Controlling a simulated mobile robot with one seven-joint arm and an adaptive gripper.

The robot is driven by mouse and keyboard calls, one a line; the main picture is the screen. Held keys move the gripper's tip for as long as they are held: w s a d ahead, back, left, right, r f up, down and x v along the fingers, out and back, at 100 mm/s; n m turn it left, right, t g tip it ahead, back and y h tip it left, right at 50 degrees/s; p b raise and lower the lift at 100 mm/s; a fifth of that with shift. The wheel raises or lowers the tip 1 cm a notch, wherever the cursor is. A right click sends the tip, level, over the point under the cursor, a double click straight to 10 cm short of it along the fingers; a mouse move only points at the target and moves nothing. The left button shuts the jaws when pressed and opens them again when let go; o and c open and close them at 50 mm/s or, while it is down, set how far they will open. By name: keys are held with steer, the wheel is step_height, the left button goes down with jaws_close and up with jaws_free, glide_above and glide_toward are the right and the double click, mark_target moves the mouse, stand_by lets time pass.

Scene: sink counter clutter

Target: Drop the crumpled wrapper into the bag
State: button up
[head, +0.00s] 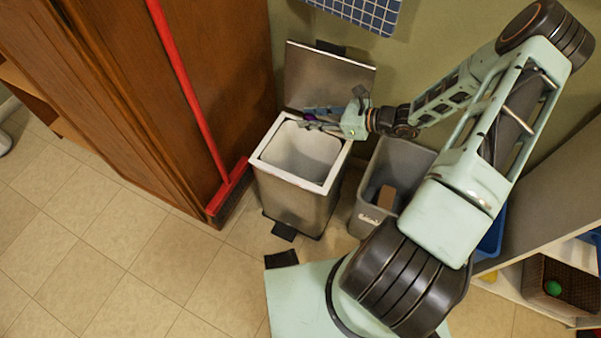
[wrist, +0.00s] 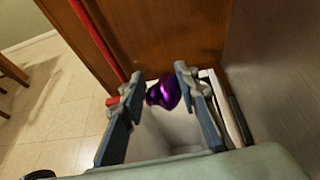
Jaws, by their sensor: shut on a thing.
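The crumpled wrapper (wrist: 164,92) is shiny purple and sits between my fingertips in the wrist view. It shows as a small purple spot in the head view (head: 309,117). My gripper (wrist: 159,78) is shut on it. In the head view my gripper (head: 312,118) is above the back part of a metal pedal bin (head: 290,207) whose lid (head: 325,80) stands open. A pale grey lining, which looks like the bag (head: 303,152), shows inside the bin's white rim. The bin's floor is not clear to see.
A grey open bin (head: 370,220) with a brown block (head: 387,197) inside stands to the right. A red broom (head: 190,85) leans on the wooden cabinet (head: 120,70) to the left. A shelf with a basket (head: 570,285) is at far right. Tiled floor (head: 90,260) is free at left.

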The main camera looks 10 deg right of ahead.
steer(key=shift+w+a+f, duration=0.15)
steer(key=shift+w+f, duration=0.1)
steer(key=shift+f, duration=0.4)
step_height(320, 180, down, 6)
steer(key=b, duration=0.5)
steer(key=shift+r, duration=0.15)
steer(key=o, duration=0.9)
steer(key=shift+r, duration=0.1)
steer(key=v, duration=1.2)
steer(key=shift+s, duration=0.1)
